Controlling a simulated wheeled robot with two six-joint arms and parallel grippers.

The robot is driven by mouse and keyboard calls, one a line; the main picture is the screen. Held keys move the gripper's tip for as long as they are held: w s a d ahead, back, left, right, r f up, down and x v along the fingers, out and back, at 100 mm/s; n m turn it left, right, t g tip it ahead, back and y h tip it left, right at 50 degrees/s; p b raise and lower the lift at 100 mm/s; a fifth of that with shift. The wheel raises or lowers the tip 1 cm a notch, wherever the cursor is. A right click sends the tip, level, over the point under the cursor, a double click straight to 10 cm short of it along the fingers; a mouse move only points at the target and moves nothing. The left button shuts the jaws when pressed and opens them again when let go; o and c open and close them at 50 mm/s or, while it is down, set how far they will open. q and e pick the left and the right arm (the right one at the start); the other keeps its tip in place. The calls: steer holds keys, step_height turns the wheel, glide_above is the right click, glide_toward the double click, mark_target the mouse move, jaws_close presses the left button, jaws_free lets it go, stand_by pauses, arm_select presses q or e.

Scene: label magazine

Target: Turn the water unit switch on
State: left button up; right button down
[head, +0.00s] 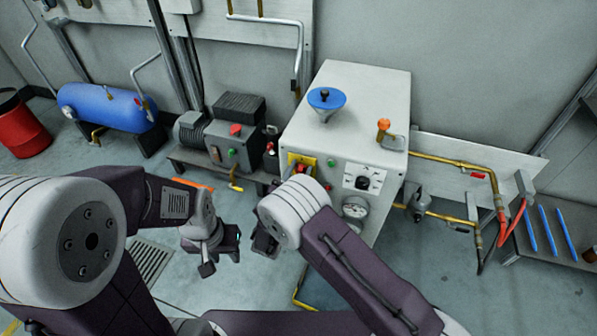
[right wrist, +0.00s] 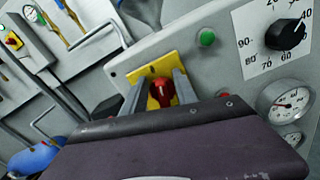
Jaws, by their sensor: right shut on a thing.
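The water unit (head: 345,110) is a white cabinet. Its red rotary switch (right wrist: 161,92) sits on a yellow plate (right wrist: 146,72) on the front panel. The plate also shows in the head view, partly hidden by my right arm. My right gripper (right wrist: 158,96) has one finger on each side of the red switch and is shut on it. The switch's white mark points roughly up in the right wrist view. My left gripper (head: 221,262) hangs over the floor, left of the cabinet, its fingers apart and empty.
A green button (right wrist: 207,38), a black dial (right wrist: 285,35) and gauges (right wrist: 286,103) sit right of the switch. A blue funnel (head: 326,100) and an orange-knobbed lever (head: 383,126) are on top of the cabinet. A pump (head: 226,133) and a blue tank (head: 108,107) stand left.

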steer(key=m+b, duration=0.1)
steer(key=m, duration=0.1)
steer(key=f+m+b, duration=0.1)
steer(key=m+b, duration=0.1)
steer(key=m, duration=0.1)
steer(key=d+m+b, duration=0.1)
steer(key=m, duration=0.1)
steer(key=shift+s+f+b, duration=0.15)
steer(key=shift+b, duration=0.15)
steer(key=shift+s+d+f+m+b, duration=0.1)
steer(key=shift+f+m+b, duration=0.05)
steer(key=shift+m+b, duration=1.35)
steer(key=shift+w+d+f+m+b, duration=0.1)
steer(key=shift+f+m+b, duration=0.05)
steer(key=shift+m+b, duration=1.35)
steer(key=shift+s+f+m+b, duration=0.15)
steer(key=shift+m+b, duration=0.95)
steer(key=shift+b, duration=0.7)
steer(key=c, duration=1)
jaws_free()
steer(key=shift+r, duration=0.1)
steer(key=shift+o, duration=0.2)
